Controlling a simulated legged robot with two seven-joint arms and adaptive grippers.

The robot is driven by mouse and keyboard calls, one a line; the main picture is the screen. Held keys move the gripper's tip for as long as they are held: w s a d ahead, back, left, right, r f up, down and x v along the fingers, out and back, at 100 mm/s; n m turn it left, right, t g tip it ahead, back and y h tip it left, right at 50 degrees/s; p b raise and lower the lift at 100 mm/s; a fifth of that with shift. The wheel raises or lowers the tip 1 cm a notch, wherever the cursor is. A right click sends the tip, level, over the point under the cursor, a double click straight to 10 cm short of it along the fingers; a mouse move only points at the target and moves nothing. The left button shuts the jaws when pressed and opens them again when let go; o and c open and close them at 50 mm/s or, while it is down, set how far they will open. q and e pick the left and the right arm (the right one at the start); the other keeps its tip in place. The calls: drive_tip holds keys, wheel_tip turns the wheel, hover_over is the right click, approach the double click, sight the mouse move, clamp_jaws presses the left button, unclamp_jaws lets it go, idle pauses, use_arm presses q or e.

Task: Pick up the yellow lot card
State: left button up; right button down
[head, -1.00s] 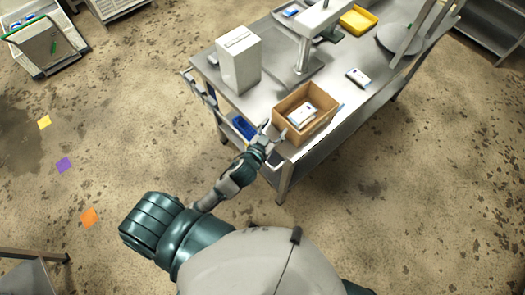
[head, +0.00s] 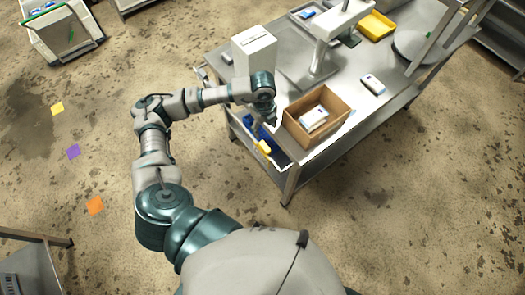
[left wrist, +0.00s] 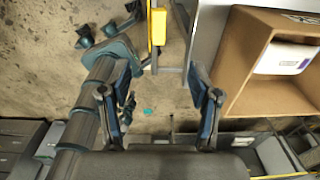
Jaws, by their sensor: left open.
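A small flat yellow card (head: 57,108) lies on the floor at the left of the head view, above a purple card (head: 73,152) and an orange card (head: 95,205). My left gripper (head: 270,121) is far to its right, at the cart's near left edge beside the cardboard box, and points down. In the left wrist view the two fingers of my left gripper (left wrist: 160,78) are spread apart with nothing between them. The yellow card cannot be made out in that view. My right gripper is not in view.
The metal cart (head: 345,128) carries a cardboard box (head: 290,128) with a white pack inside, a white box (head: 254,52) and a yellow tray (head: 377,25). The floor around the cards is clear.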

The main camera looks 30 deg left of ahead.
sight(264, 147)
use_arm(q)
wheel_tip(264, 147, down, 11)
drive_tip(key=shift+d+f+p, duration=0.1)
drive_tip(key=shift+f+p, duration=0.1)
drive_tip(key=shift+p, duration=0.45)
drive_tip(key=shift+f, duration=0.3)
drive_tip(key=f, duration=0.2)
drive_tip(key=f+p, duration=0.1)
drive_tip(key=f, duration=0.1)
drive_tip(key=shift+s+a+f, duration=0.2)
drive_tip(key=shift+f, duration=0.1)
drive_tip(key=shift+d+f, duration=0.15)
drive_tip(key=shift+f, duration=0.15)
drive_tip(key=shift+d, duration=0.1)
drive_tip(key=shift+c, duration=0.7)
clamp_jaws()
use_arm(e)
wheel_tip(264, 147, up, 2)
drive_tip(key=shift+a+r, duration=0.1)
